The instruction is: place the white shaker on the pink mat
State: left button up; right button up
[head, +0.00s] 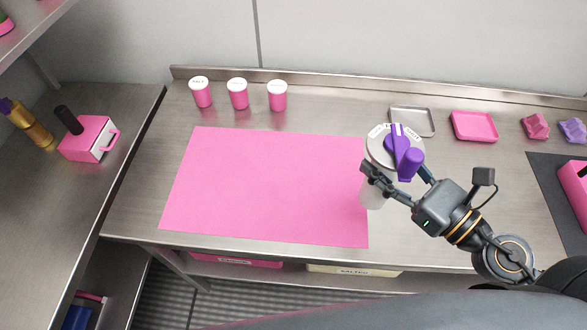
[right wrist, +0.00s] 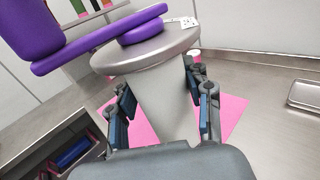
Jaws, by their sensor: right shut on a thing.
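The white shaker (head: 371,193) has a pale body, a round grey lid and a purple handle on top. It looks upright at the right edge of the pink mat (head: 265,185) in the head view. My right gripper (head: 397,172) is shut on its body, with one finger on each side. The right wrist view shows the shaker (right wrist: 160,100) between the fingers, with part of the mat (right wrist: 233,112) behind it. I cannot tell whether its base is lifted or touches the surface. My left gripper is out of view.
Several pink cups with white lids, one of them the middle cup (head: 238,93), stand behind the mat. A grey tray (head: 412,121) and a pink tray (head: 474,126) lie at the back right. A pink box (head: 88,138) and a bottle (head: 28,124) stand on the left counter. The mat is bare.

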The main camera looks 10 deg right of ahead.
jog(key=w+a+f+b, duration=0.2)
jog(key=w+a+f, duration=0.6)
jog(key=w+f, duration=0.2)
notch_tip(320, 180, down, 3)
jog(key=shift+w+a+r, duration=0.2)
jog(key=shift+w+a, duration=0.05)
